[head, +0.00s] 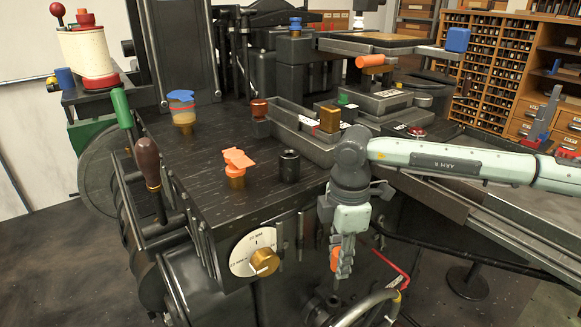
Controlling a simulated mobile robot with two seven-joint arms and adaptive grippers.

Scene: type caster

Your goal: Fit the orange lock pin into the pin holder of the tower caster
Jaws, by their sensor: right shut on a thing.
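My right gripper (343,268) points down in front of the dark caster (200,190), right of its round white dial. It is shut on an orange piece, which I take as the orange lock pin (335,259); the fingers hide part of it. The pin is apart from the caster's top and lower than the top's front edge. A small black upright cylinder (289,166) stands on the top near that edge; I cannot tell whether it is the pin holder. My left gripper is not in view.
An orange winged knob on a brass base (237,162) and a blue-topped brass piece (182,108) stand on the caster's top. A brass dial knob (264,262) juts from the front. A curved metal handle (365,308) and a red rod (390,262) lie close to my right gripper.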

